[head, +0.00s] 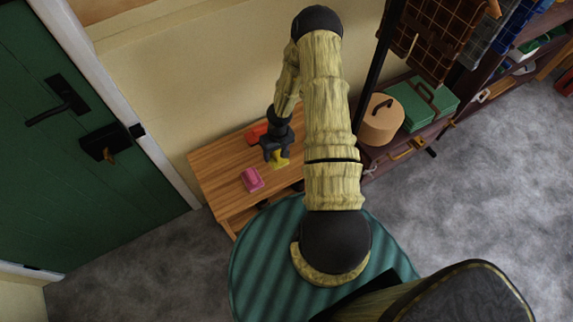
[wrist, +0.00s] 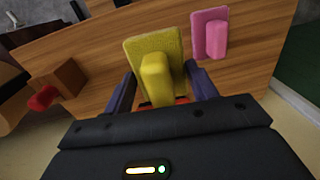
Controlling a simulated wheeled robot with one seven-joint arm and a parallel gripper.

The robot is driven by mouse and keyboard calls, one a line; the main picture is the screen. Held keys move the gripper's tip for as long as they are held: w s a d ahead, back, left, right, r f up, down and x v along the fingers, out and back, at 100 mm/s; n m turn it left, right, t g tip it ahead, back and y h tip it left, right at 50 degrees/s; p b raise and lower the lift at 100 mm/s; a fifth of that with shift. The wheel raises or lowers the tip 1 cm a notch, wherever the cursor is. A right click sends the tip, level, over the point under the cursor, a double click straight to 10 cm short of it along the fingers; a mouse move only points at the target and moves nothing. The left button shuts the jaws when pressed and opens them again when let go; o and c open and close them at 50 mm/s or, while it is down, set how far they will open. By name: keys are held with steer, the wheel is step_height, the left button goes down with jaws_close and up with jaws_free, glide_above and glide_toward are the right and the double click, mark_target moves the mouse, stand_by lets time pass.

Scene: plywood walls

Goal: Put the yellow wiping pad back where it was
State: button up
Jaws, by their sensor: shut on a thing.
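The yellow wiping pad (wrist: 157,58) has a flat base and a raised block handle. My gripper (wrist: 160,88) is shut on its handle in the wrist view. In the head view the yellow pad (head: 279,161) shows just under my gripper (head: 276,150), over the wooden bench top (head: 218,168). I cannot tell whether the pad touches the wood. A pink pad (head: 252,179) of similar shape lies on the bench beside it, and it also shows in the wrist view (wrist: 210,33).
A red-orange thing (head: 257,133) lies behind my gripper, partly hidden. A wooden block with a red end (wrist: 43,98) shows in the wrist view. A green door (head: 70,150) is at the left. A shelf with a round tan box (head: 381,122) and a green case (head: 424,101) stands at the right.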

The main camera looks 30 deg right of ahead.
steer(key=shift+h, duration=0.5)
steer(key=d, duration=0.3)
steer(key=d+r, duration=0.1)
steer(key=shift+w+d, duration=0.25)
steer(key=shift+d, duration=0.05)
steer(key=shift+f, duration=0.1)
steer(key=shift+f+b, duration=0.9)
steer(key=shift+f, duration=2.2)
steer(key=shift+f+b, duration=0.3)
steer(key=shift+f, duration=1.6)
